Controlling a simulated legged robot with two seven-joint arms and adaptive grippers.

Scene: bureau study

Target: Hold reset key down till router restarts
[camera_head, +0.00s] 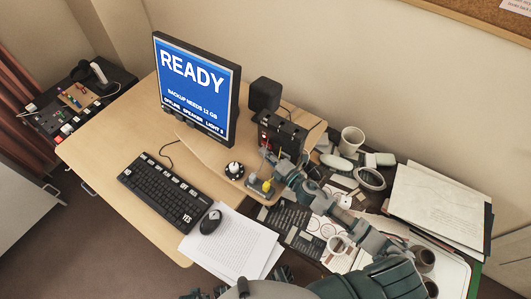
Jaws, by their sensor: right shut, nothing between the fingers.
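A black boxy device (283,133), which looks like the router, stands at the back of the desk, right of the monitor. It has small red and light marks on its face. My right gripper (275,163) is shut and empty, close in front of the device's lower part. Whether its fingertips touch the device or a key cannot be told. The reset key cannot be made out at this size. My right arm reaches in from the lower right. My left gripper is not seen.
A monitor (197,84) shows "READY" and "BACKUP NEEDS 12 GB". Keyboard (163,190), mouse (210,222), papers and mugs (352,139) crowd the surfaces.

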